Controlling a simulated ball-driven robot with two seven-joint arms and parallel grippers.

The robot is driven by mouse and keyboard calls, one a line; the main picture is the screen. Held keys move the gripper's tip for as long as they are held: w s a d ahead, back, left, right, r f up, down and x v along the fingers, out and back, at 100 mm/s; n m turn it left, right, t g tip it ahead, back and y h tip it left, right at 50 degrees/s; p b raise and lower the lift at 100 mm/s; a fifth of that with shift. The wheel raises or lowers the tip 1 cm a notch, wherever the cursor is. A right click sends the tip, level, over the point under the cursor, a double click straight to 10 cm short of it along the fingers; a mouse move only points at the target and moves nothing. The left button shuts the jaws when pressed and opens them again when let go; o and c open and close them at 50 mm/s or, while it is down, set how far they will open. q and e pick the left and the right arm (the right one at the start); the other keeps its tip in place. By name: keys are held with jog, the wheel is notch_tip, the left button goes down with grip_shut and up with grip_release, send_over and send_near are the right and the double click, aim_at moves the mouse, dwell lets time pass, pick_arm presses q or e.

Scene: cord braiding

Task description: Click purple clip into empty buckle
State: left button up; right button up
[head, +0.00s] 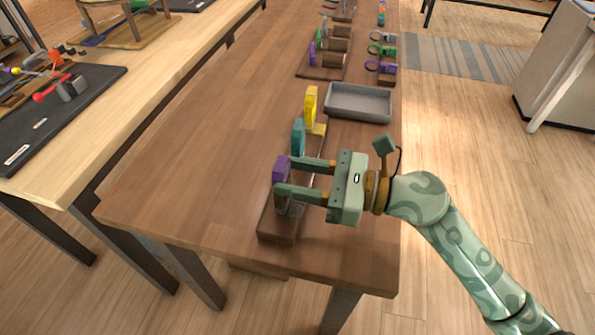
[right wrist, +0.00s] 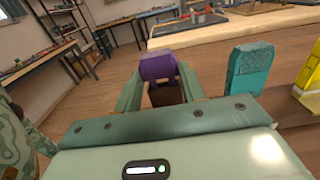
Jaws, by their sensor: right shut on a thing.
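The purple clip (head: 281,169) is at the near part of a wooden rail (head: 276,232) in the head view. My right gripper (head: 284,177) reaches in from the right and is shut on the purple clip, with a finger on either side. The purple clip also stands up between the fingers in the right wrist view (right wrist: 158,66). A small greyish piece shows under the near finger, mostly hidden; I cannot tell if it is the empty buckle. Whether the purple clip touches a buckle is hidden. My left gripper is not in view.
A teal clip (head: 298,137) and a yellow clip (head: 310,107) stand upright farther along the rail. A grey tray (head: 360,103) lies behind. Farther back are boards with rings and small clips. The brown table (head: 190,180) is clear to the left of the rail.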

jog(key=shift+f+b, duration=0.5)
jog(key=shift+f, duration=0.35)
jog(key=o, duration=1.1)
jog(key=shift+f, duration=0.1)
jog(key=shift+o, duration=0.2)
jog(key=o, duration=0.3)
jog(key=shift+r, duration=0.2)
